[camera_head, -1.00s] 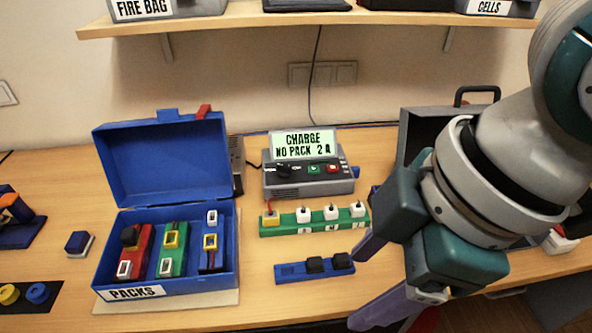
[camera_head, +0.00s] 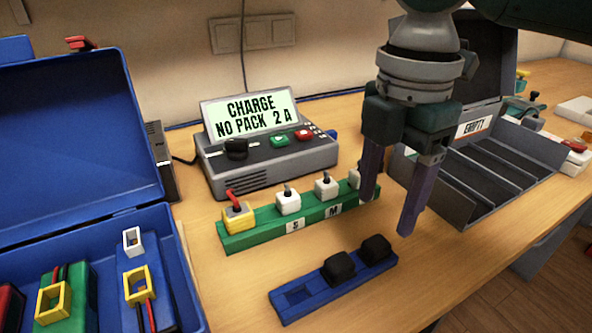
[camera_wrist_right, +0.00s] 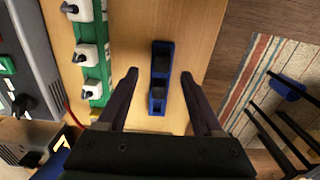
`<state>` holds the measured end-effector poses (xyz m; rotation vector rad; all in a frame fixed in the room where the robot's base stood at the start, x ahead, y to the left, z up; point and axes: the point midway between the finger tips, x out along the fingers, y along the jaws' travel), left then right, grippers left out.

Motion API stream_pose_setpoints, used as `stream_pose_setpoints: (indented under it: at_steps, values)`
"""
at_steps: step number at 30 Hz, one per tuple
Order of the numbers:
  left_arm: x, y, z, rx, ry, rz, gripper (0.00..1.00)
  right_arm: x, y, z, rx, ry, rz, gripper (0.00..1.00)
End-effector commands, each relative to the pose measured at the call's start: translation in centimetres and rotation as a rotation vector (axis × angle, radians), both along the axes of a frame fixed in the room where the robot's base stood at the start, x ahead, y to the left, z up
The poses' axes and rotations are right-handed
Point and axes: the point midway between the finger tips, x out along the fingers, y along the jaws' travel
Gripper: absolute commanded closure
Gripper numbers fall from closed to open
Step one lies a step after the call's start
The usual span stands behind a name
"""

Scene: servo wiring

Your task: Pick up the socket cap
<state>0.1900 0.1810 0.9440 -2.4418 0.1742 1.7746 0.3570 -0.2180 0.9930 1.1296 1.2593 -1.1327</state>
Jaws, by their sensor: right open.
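A short blue strip (camera_head: 310,297) lies on the table with two black caps on it, one in the middle (camera_head: 339,267) and one at its right end (camera_head: 376,247). Its left slot is empty. Which of them is the socket cap I cannot tell by sight. My right gripper (camera_head: 387,213) points down above and behind the strip's right end, open and empty. In the right wrist view the open fingers (camera_wrist_right: 159,76) stand either side of the strip (camera_wrist_right: 157,106). My left gripper is not in view.
A green strip (camera_head: 262,232) with yellow and white plugs lies behind the blue one. The charger (camera_head: 262,165) stands behind that. An open blue packs case (camera_head: 150,240) is at left. A grey compartment tray (camera_head: 520,150) is at right. Bare table lies in front of the blue strip.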

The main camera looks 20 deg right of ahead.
Motion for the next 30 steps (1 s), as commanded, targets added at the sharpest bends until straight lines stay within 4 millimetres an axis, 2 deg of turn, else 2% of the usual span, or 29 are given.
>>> stream_pose_setpoints:
  at_steps: [5,12,21,30]
  values:
    - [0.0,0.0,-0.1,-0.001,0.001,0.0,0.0,-0.2,0.1,-1.7,0.0,0.002,0.0,0.32]
    - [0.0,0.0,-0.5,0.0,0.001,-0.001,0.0,-0.7,0.2,-5.4,-0.001,0.001,0.0,0.32]
    - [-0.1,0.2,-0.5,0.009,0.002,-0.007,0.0,-0.6,0.2,-5.9,-0.002,-0.003,0.001,0.32]
    - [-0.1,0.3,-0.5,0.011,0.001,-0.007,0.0,-0.6,0.2,-5.9,-0.001,-0.003,0.001,0.65]
